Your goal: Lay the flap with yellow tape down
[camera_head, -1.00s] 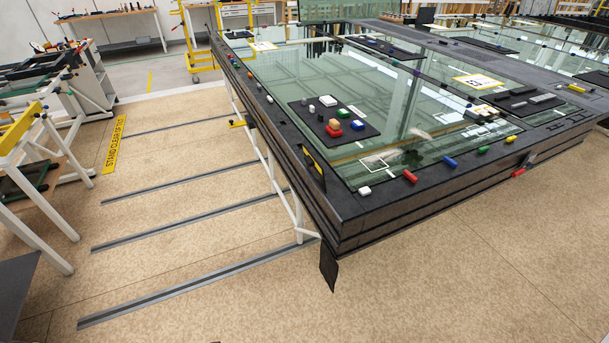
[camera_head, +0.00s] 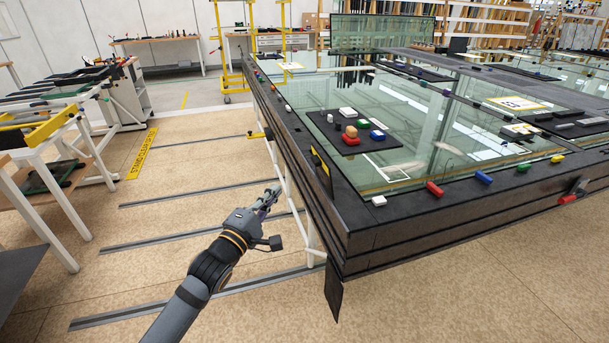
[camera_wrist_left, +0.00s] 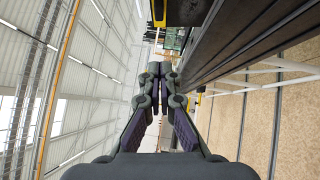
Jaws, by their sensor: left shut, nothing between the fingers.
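The black flap with yellow tape (camera_head: 321,167) stands up at the left edge of the dark-framed glazing table (camera_head: 400,222). Its yellow strip faces left. In the left wrist view, a dark plate with a yellow strip (camera_wrist_left: 159,12) shows at the top edge, cut off by the frame, and appears to be this flap. My left gripper (camera_head: 272,194) is outside the table, to the left of the flap and apart from it. Its fingers are together and empty, and also show in the left wrist view (camera_wrist_left: 160,70). My right gripper is not in view.
A dark plate (camera_head: 333,292) hangs below the table's near corner. A yellow piece (camera_head: 257,135) juts from the table's left side farther back. White legs (camera_head: 283,165) stand under that side. Small coloured blocks lie on the table rim.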

